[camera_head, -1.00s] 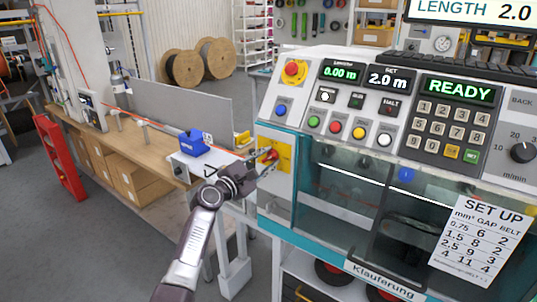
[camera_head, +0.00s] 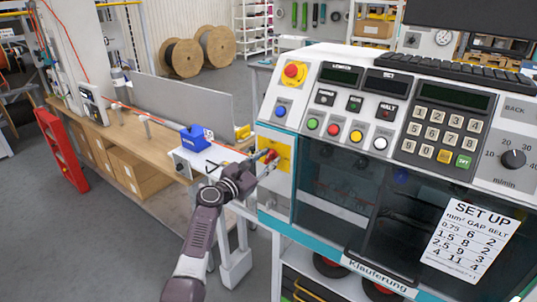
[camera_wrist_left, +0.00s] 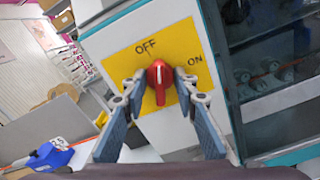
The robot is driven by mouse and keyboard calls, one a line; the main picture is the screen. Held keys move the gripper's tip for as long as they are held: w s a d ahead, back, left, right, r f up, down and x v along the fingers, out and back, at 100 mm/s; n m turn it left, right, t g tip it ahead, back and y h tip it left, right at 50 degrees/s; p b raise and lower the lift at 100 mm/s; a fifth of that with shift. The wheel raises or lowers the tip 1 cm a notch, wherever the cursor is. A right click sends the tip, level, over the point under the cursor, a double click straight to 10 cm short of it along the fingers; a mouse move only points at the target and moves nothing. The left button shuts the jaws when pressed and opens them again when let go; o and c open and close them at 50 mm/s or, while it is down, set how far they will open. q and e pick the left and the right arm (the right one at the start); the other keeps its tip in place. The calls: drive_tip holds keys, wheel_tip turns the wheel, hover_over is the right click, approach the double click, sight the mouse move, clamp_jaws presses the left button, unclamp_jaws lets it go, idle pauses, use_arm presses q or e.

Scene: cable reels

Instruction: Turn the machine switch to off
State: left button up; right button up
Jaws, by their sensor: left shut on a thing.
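The machine switch (camera_wrist_left: 160,77) is a red rotary knob on a yellow plate (camera_wrist_left: 120,66) marked OFF and ON. In the left wrist view its white pointer line stands near upright, toward the OFF label. In the head view the switch plate (camera_head: 284,152) sits on the machine's left front panel. My left gripper (camera_wrist_left: 160,84) has its fingers on both sides of the knob and is shut on it. In the head view my left gripper (camera_head: 270,162) reaches the plate from the left. The machine's displays (camera_head: 454,95) are dark. My right gripper is not in view.
A red emergency stop button (camera_head: 294,72) and several coloured buttons are above on the slanted panel. A workbench (camera_head: 135,135) with a blue device (camera_head: 193,140) stands to the left. The machine's clear front cover (camera_head: 340,190) lies right of the switch.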

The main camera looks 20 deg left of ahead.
use_arm(q)
drive_tip(key=shift+n+p, duration=1.45)
drive_tip(key=shift+n, duration=0.35)
drive_tip(key=o, duration=0.8)
drive_tip(key=shift+s+a+p, duration=0.2)
drive_tip(key=shift+s+p, duration=0.25)
drive_tip(key=shift+s, duration=0.05)
drive_tip(key=shift+s+a+r+p, duration=0.1)
drive_tip(key=shift+s+a+p, duration=0.1)
drive_tip(key=shift+s+p, duration=0.4)
drive_tip(key=shift+v, duration=1.1)
drive_tip(key=v, duration=0.3)
drive_tip(key=shift+s+a, duration=0.1)
drive_tip(key=shift+s, duration=0.15)
